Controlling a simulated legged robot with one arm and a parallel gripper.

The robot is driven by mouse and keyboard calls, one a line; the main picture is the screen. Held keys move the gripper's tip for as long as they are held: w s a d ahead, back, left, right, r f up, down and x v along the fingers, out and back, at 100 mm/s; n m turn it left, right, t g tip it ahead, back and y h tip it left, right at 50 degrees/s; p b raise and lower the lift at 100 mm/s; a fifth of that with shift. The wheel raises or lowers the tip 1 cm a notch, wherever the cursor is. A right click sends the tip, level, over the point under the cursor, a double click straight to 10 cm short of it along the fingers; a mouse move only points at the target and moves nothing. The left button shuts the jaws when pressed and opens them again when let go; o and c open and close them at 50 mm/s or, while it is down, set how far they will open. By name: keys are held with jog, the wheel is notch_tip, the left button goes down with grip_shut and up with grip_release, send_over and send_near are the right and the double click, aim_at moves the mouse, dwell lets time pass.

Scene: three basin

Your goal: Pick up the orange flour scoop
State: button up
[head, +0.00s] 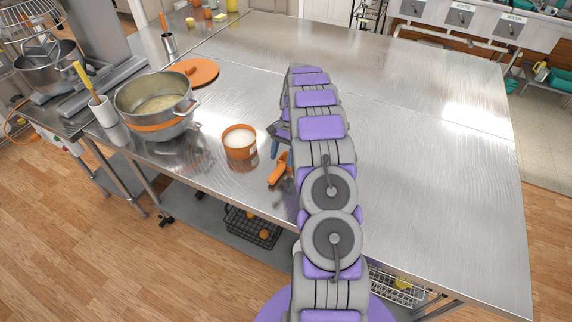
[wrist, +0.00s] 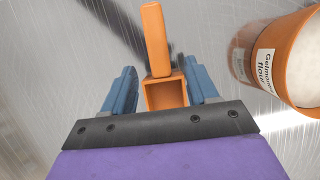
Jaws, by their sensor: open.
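The orange flour scoop (head: 278,170) lies on the steel table near its front edge, left of my arm in the head view. In the wrist view the scoop (wrist: 157,42) shows its handle pointing away and its box-shaped end between my blue fingers. My gripper (wrist: 160,88) is open, with one finger on each side of the scoop and gaps visible. In the head view my gripper (head: 275,142) is partly hidden by my arm, above the table beside the scoop.
An orange tub (head: 239,143) of white flour stands just left of the scoop; it also shows in the wrist view (wrist: 290,60). A metal pot (head: 155,100) and a mixer (head: 50,65) stand farther left. The table (head: 430,130) right of my arm is clear.

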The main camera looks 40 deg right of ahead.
aim_at(280, 167)
jog(key=x, duration=0.4)
jog(key=shift+f+b, duration=0.25)
jog(key=shift+b, duration=0.1)
jog(key=shift+c, duration=0.3)
grip_shut()
